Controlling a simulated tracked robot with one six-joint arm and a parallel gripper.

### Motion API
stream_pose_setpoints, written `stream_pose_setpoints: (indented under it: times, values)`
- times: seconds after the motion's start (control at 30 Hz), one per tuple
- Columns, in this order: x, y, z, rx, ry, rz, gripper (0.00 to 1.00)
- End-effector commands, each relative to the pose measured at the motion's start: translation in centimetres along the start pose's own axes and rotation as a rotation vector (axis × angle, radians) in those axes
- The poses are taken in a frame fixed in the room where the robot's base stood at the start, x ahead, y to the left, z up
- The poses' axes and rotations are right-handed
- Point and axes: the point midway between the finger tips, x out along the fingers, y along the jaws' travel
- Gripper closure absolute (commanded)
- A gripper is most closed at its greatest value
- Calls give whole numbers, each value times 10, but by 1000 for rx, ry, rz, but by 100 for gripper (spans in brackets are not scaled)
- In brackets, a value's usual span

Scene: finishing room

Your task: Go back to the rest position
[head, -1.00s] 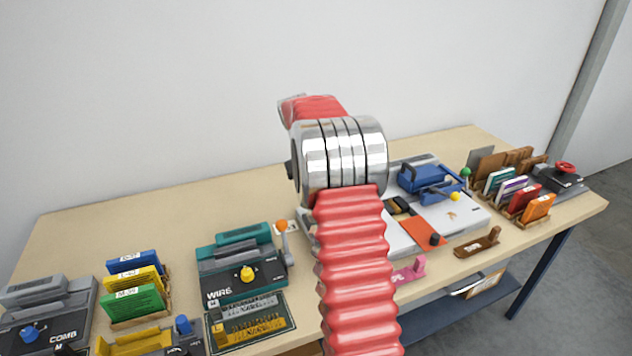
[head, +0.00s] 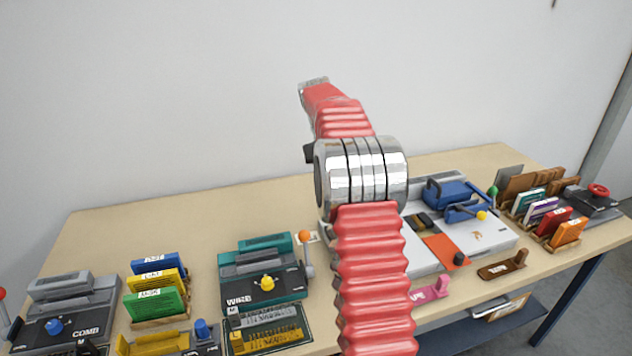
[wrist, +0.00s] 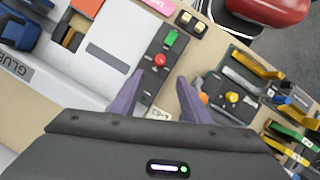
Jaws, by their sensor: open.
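My gripper (wrist: 158,98) shows in the wrist view as two purple fingers, spread apart with nothing between them. It is over the bench, above the gap between a white machine with a red knob and the WIRE machine. In the head view my red, ribbed arm with a silver joint rises in front of the bench, and the gripper itself is hidden.
The bench (head: 110,228) carries a grey COMB machine (head: 75,318), colored booklets in a rack (head: 157,290), a teal WIRE machine (head: 262,277), a white machine with a blue clamp (head: 480,238) and more booklets (head: 556,226) at right. The back-left bench top is clear.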

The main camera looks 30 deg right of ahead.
Motion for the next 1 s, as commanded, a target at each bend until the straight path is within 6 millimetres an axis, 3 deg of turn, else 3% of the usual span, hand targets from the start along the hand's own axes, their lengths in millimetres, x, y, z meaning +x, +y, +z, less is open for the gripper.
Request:
stream_pose_setpoints:
  times: [0.27, 0.43, 1.0]
  values:
    - [-1, -1, 0, 0, 3, 2, 58]
    - [-10, -14, 5, 3, 29, 16, 58]
    - [-51, -114, 45, 32, 246, 96, 58]
